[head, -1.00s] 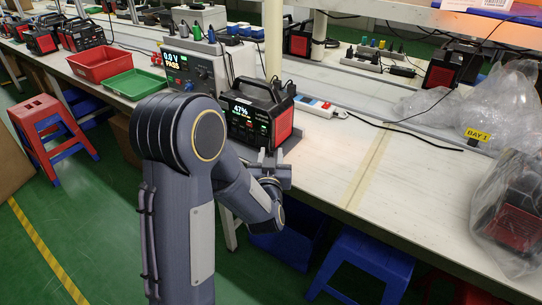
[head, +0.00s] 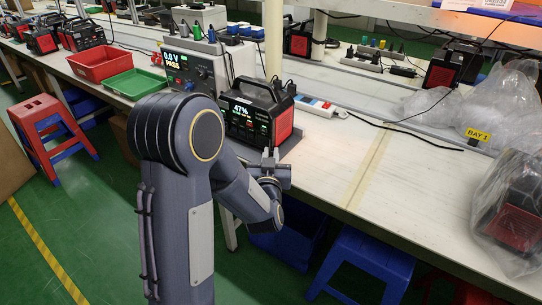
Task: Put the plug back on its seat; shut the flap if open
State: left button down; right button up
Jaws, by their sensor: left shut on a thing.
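A black and red power station (head: 258,112) stands near the front edge of the bench, its lit screen reading 47%. My left gripper (head: 270,155) is at its lower right front corner, by the bench edge. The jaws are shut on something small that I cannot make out. I cannot tell whether it touches the power station. I cannot pick out the plug, its seat or the flap; my left arm covers part of the station's lower front. My right gripper is out of view.
A grey test box (head: 190,65) reading 0.0 V PASS stands behind left. A red tray (head: 97,65) and a green tray (head: 135,84) lie further left. A white power strip (head: 320,107) is to the right. The bench (head: 340,165) right of the station is mostly clear.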

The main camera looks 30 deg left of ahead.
pick_arm(q)
jog(key=a+m+g+h, duration=0.1)
jog(key=a+m+h, duration=0.1)
jog(key=m+h, duration=0.3)
jog(key=a+m+g+h+b, duration=0.1)
jog(key=a+m+h, duration=0.2)
jog(key=h, duration=0.6)
jog(key=a+m+g+h, duration=0.2)
jog(key=m+h, duration=0.4)
jog(key=h, duration=0.1)
jog(key=shift+w+a+r+m+b, duration=0.15)
jog(key=shift+w+m+b, duration=0.05)
jog(key=shift+m+b, duration=0.1)
jog(key=shift+w+a+m+g+h+p, duration=0.2)
jog(key=shift+m+g+h+p, duration=0.2)
jog(key=shift+m+g+h, duration=0.25)
jog(key=shift+w+a+m+g+h+p, duration=0.15)
jog(key=shift+m+g+h+p, duration=0.3)
jog(key=shift+g, duration=0.35)
jog(key=shift+w+a+m+g+h+p, duration=0.2)
jog(key=shift+m+g+h+p, duration=0.2)
jog(key=shift+m+g, duration=0.3)
jog(key=c, duration=1.5)
grip_release()
